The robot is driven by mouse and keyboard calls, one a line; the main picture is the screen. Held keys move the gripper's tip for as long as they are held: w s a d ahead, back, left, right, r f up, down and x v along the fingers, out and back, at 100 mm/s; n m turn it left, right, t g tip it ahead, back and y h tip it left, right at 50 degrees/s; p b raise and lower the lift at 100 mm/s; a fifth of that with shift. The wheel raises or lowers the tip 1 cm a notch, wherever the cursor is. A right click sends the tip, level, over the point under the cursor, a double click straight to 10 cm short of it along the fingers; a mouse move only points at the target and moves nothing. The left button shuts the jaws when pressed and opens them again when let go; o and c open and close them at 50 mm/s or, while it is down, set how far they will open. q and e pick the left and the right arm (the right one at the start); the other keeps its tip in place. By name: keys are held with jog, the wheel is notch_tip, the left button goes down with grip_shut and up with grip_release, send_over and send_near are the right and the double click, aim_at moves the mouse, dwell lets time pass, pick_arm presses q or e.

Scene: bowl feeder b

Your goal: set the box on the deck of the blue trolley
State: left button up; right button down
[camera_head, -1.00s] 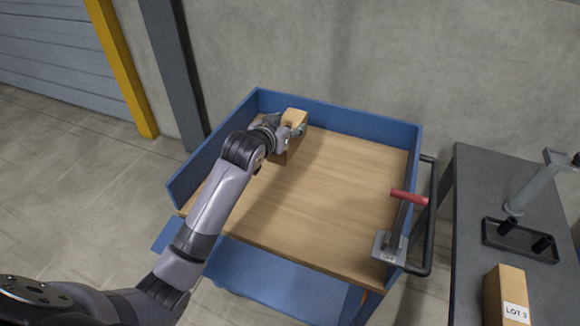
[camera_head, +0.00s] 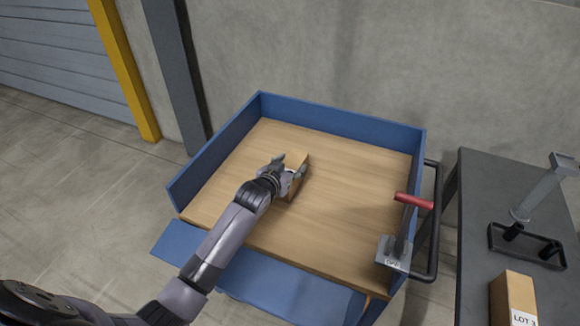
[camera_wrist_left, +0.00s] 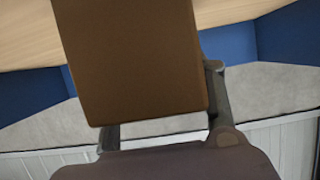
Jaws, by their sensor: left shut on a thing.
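The box (camera_head: 298,158) is a small brown carton, held by my left gripper (camera_head: 288,175) over the wooden deck of the blue trolley. In the left wrist view the box (camera_wrist_left: 130,55) fills the middle, with a finger of my left gripper on each side of it. I cannot tell whether its underside touches the deck. The trolley (camera_head: 340,121) has blue walls at the back and left, and a bare wooden deck (camera_head: 345,190). My right gripper does not show.
A red-handled clamp (camera_head: 413,201) sits at the trolley's right front corner, near a black push handle (camera_head: 432,245). A dark table (camera_head: 480,215) at the right bears a carton labelled LOT 3 (camera_head: 512,298) and a black tray (camera_head: 527,247). The deck's right half is clear.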

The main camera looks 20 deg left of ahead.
pick_arm(q)
jog(key=shift+r, duration=0.1)
jog(key=o, duration=1.6)
jog(key=p+v, duration=0.1)
jog(key=v, duration=1.1)
jog(key=shift+d, duration=0.1)
